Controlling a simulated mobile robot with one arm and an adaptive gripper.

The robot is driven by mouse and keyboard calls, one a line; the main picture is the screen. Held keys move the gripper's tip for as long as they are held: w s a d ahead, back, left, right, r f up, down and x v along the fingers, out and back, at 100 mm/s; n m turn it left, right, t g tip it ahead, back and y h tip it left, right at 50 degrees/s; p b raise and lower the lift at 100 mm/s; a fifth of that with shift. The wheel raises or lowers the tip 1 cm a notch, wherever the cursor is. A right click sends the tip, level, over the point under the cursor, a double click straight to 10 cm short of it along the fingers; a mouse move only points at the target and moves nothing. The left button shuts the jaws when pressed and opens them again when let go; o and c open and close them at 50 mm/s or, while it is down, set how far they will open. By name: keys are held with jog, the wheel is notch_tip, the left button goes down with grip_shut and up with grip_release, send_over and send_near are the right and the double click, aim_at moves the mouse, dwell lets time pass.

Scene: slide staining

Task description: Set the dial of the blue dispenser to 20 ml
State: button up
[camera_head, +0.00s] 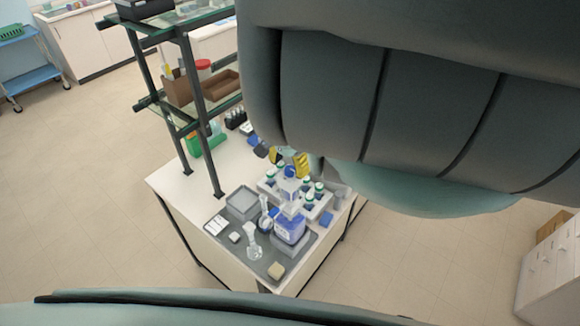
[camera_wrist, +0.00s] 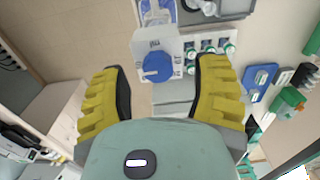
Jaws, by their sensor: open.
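No contact with the dial shows. In the head view my gripper (camera_head: 287,160) is above the dispenser, partly hidden by my arm.
Several green-capped bottles (camera_head: 319,188) stand in a rack close behind the dispenser. A dark-framed shelf (camera_head: 198,75) rises at the bench's left.

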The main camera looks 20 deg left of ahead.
jog(key=shift+d+f, duration=0.15)
jog(key=shift+f, duration=0.65)
jog(key=shift+o, duration=0.3)
grip_shut()
